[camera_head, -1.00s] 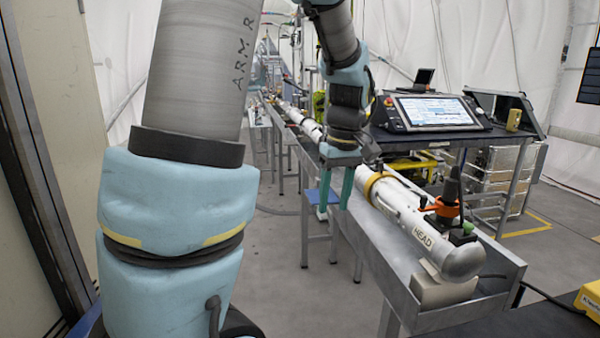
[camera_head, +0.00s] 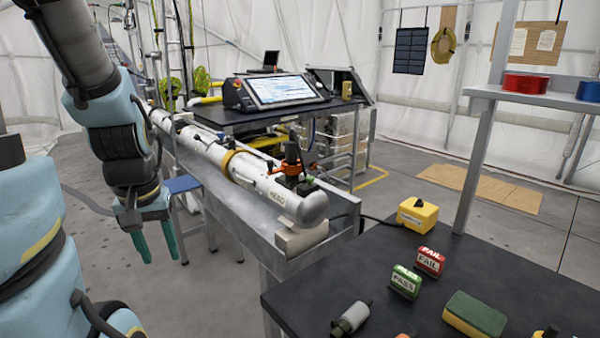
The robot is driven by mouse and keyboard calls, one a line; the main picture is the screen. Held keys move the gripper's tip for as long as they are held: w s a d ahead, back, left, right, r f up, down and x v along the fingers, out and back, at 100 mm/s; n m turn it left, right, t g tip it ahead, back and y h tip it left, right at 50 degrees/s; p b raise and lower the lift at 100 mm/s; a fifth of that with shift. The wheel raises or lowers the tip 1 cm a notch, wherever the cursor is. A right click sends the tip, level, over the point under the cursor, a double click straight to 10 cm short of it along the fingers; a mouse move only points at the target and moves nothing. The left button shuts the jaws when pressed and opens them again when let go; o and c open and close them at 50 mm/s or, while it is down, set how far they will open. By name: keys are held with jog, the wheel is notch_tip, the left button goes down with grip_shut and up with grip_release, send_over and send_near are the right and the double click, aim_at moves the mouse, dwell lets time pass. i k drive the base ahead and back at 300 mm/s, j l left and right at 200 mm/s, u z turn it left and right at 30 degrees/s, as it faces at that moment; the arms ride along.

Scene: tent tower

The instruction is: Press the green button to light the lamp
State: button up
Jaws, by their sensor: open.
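My gripper (camera_head: 160,257) hangs at the left with its two green fingers pointing down. They are apart with nothing between them, left of the long metal trough (camera_head: 240,215). A small green block marked PASS (camera_head: 404,282) stands on the dark table (camera_head: 330,270) at the lower right, well away from my gripper. I cannot tell whether this is the green button. A red block marked FAIL (camera_head: 430,261) stands just behind it. I cannot make out a lamp for certain.
A white tube (camera_head: 205,147) lies in the trough. A console with a lit screen (camera_head: 280,88) is behind it. The dark table also holds a yellow box (camera_head: 417,214), a green and yellow sponge (camera_head: 473,316) and a grey cylindrical item (camera_head: 350,318). A grey post (camera_head: 485,130) rises at its back.

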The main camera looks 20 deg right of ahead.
aim_at(310, 179)
jog(key=z, duration=0.75)
